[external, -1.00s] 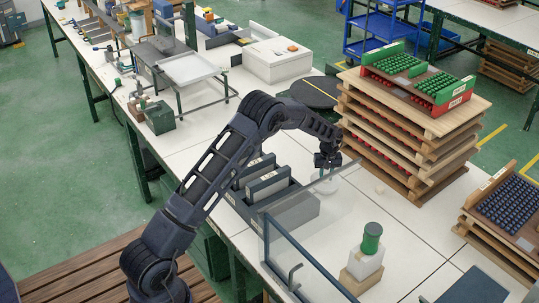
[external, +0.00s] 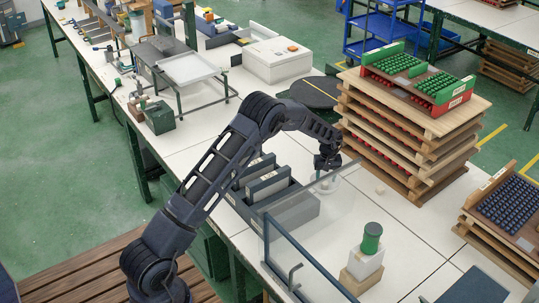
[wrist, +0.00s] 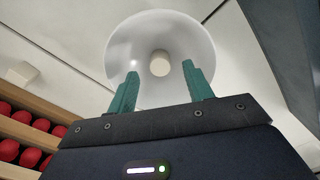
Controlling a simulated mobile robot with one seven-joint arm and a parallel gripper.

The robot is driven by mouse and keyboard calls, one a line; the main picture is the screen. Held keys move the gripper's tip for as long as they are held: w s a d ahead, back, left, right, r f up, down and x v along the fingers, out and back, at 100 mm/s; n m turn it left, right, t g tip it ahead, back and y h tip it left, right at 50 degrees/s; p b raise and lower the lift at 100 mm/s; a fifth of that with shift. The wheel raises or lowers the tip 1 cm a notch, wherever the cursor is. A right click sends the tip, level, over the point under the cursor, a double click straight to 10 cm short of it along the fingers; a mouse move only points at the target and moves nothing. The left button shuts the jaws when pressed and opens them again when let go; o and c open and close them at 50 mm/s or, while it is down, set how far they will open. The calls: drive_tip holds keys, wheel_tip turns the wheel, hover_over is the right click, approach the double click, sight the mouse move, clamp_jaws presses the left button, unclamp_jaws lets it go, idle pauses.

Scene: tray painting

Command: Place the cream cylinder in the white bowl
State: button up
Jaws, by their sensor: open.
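The white bowl (wrist: 190,38) fills the upper middle of the wrist view; it also shows on the table in the external view (external: 329,186), partly behind a clear panel and under my gripper. The cream cylinder (wrist: 160,64) shows as a small round end face inside the bowl, near its middle. My gripper (wrist: 161,68) has two teal fingers, spread apart on either side of the cylinder in the wrist view with a gap to it. The fingers are empty and over the bowl. The external view is too small to show the cylinder clearly.
A small cream block (wrist: 20,73) lies on the white table beside the bowl, also in the external view (external: 380,190). A stack of wooden trays (external: 420,150) stands to the right. A clear panel (external: 310,225) and grey bins (external: 270,185) stand close by.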

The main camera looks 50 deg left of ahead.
idle(0.3)
wheel_tip(320, 180, up, 7)
idle(0.5)
drive_tip(key=s+d+r+m, duration=0.1)
drive_tip(key=s+d+r, duration=0.1)
drive_tip(key=s+r, duration=0.35)
drive_tip(key=s+d+r+m+t, duration=0.1)
drive_tip(key=s+d+r, duration=0.1)
drive_tip(key=r, duration=0.6)
drive_tip(key=s+d+r+m, duration=0.1)
drive_tip(key=s+d+r, duration=0.15)
drive_tip(key=r, duration=0.35)
drive_tip(key=s+d+r+m+t, duration=0.15)
drive_tip(key=s+d+r, duration=0.25)
drive_tip(key=s+r, duration=1)
drive_tip(key=s+d+r+m, duration=0.1)
drive_tip(key=s+d+m, duration=0.1)
drive_tip(key=s, duration=0.7)
drive_tip(key=s+d+r+m, duration=0.1)
drive_tip(key=s+d+m, duration=0.1)
drive_tip(key=s, duration=0.7)
drive_tip(key=s+d+f+m+t, duration=0.1)
drive_tip(key=s+f, duration=0.1)
drive_tip(key=s, duration=0.7)
drive_tip(key=s+d+f+m+t, duration=0.1)
drive_tip(key=s, duration=0.8)
drive_tip(key=shift+d+f+m, duration=0.25)
drive_tip(key=shift+f+m, duration=0.1)
